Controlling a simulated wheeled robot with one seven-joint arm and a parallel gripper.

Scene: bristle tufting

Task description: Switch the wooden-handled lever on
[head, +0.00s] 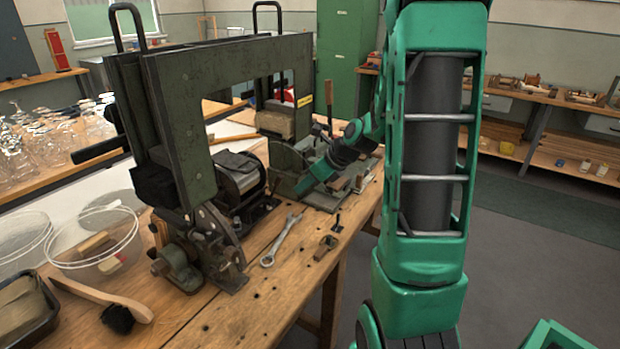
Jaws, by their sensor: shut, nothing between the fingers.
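The lever's brown wooden handle (329,93) stands close to upright at the back of a small machine (290,165) on the workbench. Its lower shaft runs down behind my wrist, and its pivot is hard to make out. My green gripper (302,187) reaches in from the right, pointing down and left over the machine, in front of and below the handle. It looks shut and holds nothing. From this view I cannot tell whether it touches the machine or the lever's lower part.
A large dark green frame press (210,110) stands left of the machine. A wrench (280,240) and small metal parts lie on the wooden bench (250,310) in front. Clear tubs (95,245) and a brush (110,300) are at the left. The floor at right is open.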

